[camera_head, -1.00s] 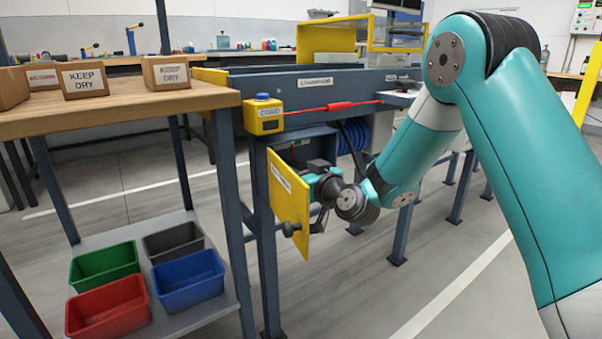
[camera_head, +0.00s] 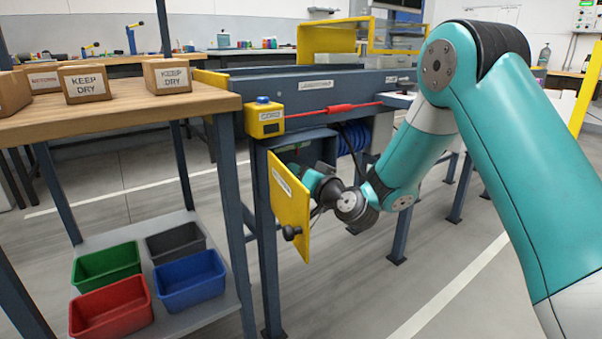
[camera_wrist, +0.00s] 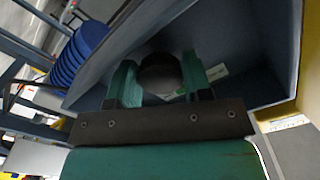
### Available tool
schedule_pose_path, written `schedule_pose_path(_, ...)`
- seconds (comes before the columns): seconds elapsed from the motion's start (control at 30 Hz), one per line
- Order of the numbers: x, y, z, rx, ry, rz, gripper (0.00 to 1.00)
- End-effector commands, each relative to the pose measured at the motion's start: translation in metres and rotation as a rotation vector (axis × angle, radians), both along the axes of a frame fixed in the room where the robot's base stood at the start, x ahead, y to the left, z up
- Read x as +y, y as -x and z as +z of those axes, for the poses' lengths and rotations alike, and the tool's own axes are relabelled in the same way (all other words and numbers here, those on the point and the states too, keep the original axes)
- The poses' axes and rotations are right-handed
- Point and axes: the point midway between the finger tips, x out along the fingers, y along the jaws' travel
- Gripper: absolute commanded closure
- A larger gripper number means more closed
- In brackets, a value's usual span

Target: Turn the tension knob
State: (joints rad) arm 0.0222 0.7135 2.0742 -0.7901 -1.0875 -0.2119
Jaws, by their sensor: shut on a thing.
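The dark round knob (camera_wrist: 160,74) sits inside a grey-blue box in the wrist view. My gripper (camera_wrist: 160,80) has its two teal fingers on either side of the knob, shut on it. In the head view, my wrist reaches behind the open yellow door (camera_head: 289,207) of the box (camera_head: 308,150) under the conveyor. The door hides the fingertips and the knob there. A pale label (camera_wrist: 216,72) shows behind the right finger in the wrist view.
The door hangs open close beside my wrist, with a black door knob (camera_head: 291,232). Coiled blue hose (camera_head: 354,138) is right of the box. A yellow switch box (camera_head: 265,118) and red cord handle (camera_head: 340,108) are above. A workbench (camera_head: 120,107) stands left.

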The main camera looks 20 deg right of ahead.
Motion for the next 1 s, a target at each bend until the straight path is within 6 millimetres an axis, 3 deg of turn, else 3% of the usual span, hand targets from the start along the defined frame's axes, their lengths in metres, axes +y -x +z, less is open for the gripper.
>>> schedule_pose_path(0.33,-0.0002,0.0005,0.0003,0.045,-0.136,-0.001,0.78)
schedule_pose_path(0.87,-0.0004,0.0004,0.0000,0.052,-0.157,-0.002,0.78)
schedule_pose_path(0.9,-0.0004,0.0004,0.0000,0.052,-0.157,-0.002,0.45)
schedule_pose_path(1.0,-0.0002,0.0004,-0.0001,0.052,-0.157,-0.002,0.29)
